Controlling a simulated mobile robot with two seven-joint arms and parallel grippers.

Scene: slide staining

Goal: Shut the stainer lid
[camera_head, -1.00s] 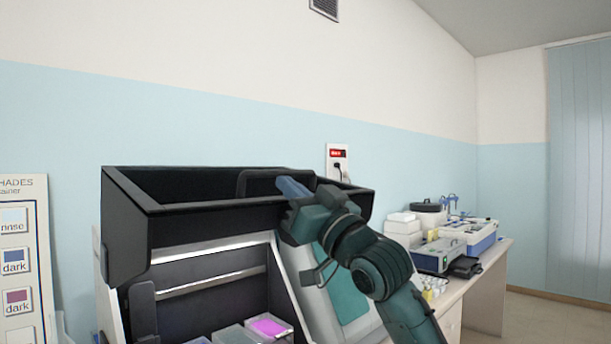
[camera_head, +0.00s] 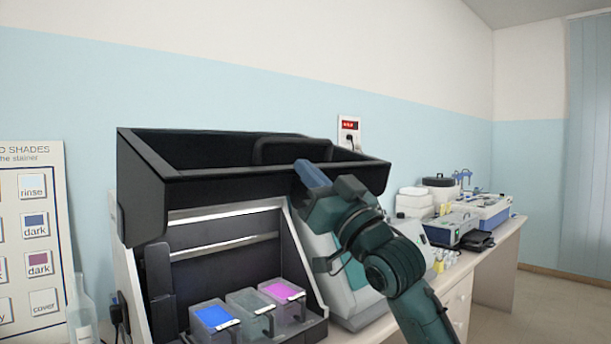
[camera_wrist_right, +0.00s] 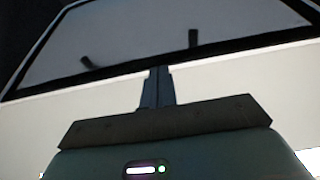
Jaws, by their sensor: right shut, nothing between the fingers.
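The stainer lid (camera_head: 145,195) is black and stands raised over the open stainer (camera_head: 155,290). My right gripper (camera_head: 308,172) is shut and empty, at the right part of the lid's front edge near the handle. I cannot tell whether it touches the lid. In the right wrist view the closed fingers (camera_wrist_right: 157,88) point towards a dark-framed grey panel. Inside the stainer sit blue (camera_head: 214,318), grey (camera_head: 250,305) and magenta (camera_head: 281,293) staining jars. My left gripper is not in view.
A chart board (camera_head: 35,230) and a clear bottle (camera_head: 82,318) stand to the left of the stainer. Lab devices (camera_head: 450,225) and white boxes (camera_head: 413,203) stand on the bench at right.

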